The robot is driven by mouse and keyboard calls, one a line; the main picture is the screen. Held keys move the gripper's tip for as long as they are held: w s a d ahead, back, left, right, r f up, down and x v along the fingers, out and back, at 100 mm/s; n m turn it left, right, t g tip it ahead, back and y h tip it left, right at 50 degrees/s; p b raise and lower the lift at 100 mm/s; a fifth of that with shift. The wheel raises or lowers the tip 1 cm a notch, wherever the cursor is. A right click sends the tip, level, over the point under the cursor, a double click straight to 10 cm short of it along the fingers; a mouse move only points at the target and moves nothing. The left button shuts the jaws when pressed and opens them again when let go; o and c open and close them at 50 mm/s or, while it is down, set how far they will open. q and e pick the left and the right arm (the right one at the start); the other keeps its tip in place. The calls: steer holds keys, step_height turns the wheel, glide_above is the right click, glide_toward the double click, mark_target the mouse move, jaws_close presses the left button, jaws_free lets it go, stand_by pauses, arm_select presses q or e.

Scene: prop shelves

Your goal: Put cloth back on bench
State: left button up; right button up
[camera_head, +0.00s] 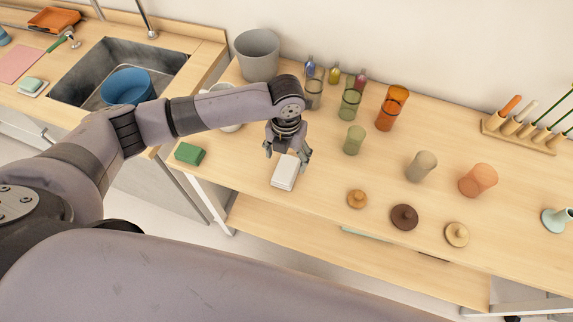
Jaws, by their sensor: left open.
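A folded white cloth (285,173) lies flat on the wooden bench (325,195), near the bench's front edge at its left part. My left gripper (286,155) points down just above and behind the cloth, with its fingers apart. One finger is to the left of the cloth's far end and the other is to the right. My right gripper is not in view.
A green sponge (188,153) lies left of the cloth. A grey bin (257,54), green cups (354,140), orange cups (391,106) and small lids (404,217) stand on the bench. A sink (90,80) holding a blue bucket (127,88) is at the left.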

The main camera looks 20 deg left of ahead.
mark_target(286, 169)
arm_select(q)
step_height(286, 169, up, 7)
steer(key=b, duration=0.1)
steer(key=shift+f, duration=0.15)
stand_by(0.4)
